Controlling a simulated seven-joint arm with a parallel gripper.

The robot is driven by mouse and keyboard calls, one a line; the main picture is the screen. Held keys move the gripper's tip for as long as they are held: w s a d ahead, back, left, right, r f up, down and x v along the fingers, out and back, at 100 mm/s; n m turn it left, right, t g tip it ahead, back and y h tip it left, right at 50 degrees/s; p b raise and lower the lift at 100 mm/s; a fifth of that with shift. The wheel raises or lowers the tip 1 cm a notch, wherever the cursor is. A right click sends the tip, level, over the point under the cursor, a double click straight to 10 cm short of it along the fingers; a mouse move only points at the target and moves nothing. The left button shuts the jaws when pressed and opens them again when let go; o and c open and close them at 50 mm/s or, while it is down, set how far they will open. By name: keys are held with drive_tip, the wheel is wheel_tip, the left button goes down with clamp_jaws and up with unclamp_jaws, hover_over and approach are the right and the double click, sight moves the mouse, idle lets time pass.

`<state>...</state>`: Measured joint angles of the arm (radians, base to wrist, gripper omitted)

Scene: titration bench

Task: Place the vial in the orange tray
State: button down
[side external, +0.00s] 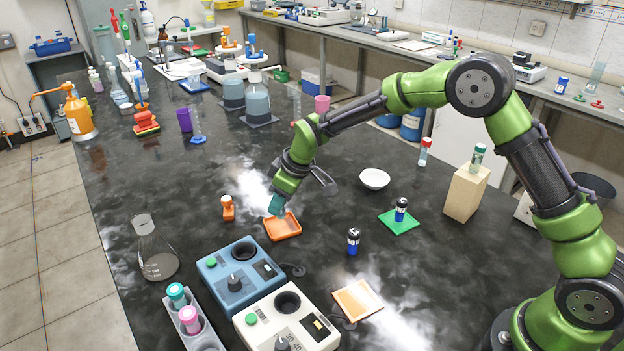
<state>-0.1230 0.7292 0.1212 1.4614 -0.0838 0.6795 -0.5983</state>
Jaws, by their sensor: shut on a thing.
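My gripper (280,195) points down over the orange tray (283,235), near the middle of the bench. It is shut on a small teal vial (276,205), partly hidden by the fingers. The vial's lower end is at the tray's back left part; I cannot tell whether it touches the tray floor. The tray is shallow and square with a low rim, and I see nothing else in it.
Blue (236,285) and white (285,322) devices stand in front. A flask (155,255) stands front left.

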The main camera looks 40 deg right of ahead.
drive_tip(key=shift+f, duration=1.55)
drive_tip(key=c, duration=0.9)
unclamp_jaws()
drive_tip(key=shift+f, duration=0.1)
